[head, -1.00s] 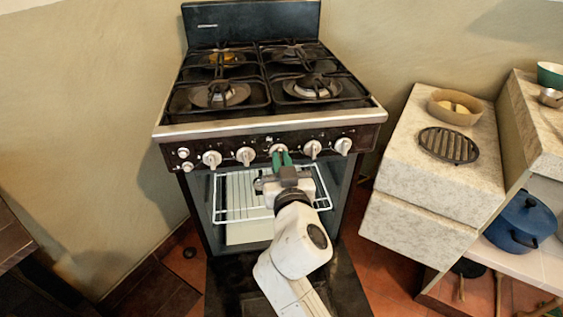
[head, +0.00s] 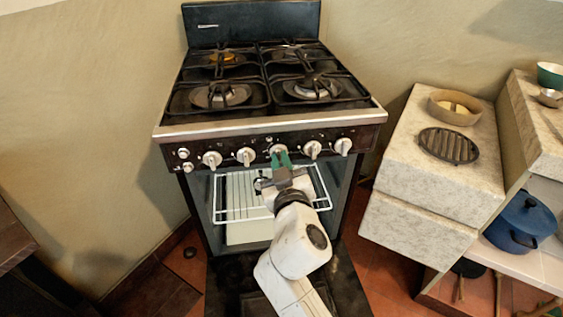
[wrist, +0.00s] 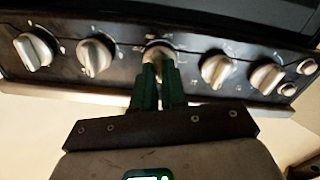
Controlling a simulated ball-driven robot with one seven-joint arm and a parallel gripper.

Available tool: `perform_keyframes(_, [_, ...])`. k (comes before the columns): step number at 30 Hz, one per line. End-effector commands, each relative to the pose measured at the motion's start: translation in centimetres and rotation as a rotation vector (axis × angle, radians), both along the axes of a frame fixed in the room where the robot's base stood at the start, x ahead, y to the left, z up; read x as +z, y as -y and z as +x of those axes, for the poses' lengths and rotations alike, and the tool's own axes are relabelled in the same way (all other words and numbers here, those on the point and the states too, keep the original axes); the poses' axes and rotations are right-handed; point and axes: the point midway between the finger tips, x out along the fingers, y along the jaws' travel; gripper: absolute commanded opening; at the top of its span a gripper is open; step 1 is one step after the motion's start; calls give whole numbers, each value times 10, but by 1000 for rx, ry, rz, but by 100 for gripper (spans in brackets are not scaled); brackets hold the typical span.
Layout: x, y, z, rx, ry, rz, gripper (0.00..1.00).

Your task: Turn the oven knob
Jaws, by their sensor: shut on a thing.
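The oven (head: 330,135) has a dark front panel with a row of several white-and-silver knobs. The middle knob (head: 277,149) is at my gripper (head: 281,158); in the wrist view this knob (wrist: 157,50) shows between and just beyond the green fingertips. My gripper is shut on the middle knob, pointing at the panel from the front. The fingers hide part of the knob, so its exact angle is hard to tell.
The oven door is open below, showing a wire rack (head: 235,192) under my wrist. Other knobs (head: 246,156) (head: 312,149) sit close on both sides. A stone counter (head: 400,165) with a bowl and round grate stands to the right.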

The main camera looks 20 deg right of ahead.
Motion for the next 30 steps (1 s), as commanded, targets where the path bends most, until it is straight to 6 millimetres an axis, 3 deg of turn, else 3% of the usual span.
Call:
perform_keyframes(18, [0, -1, 0, 1, -125, -528, 0])
perform_keyframes(30, [-1, -1, 0, 1, -164, -694, 0])
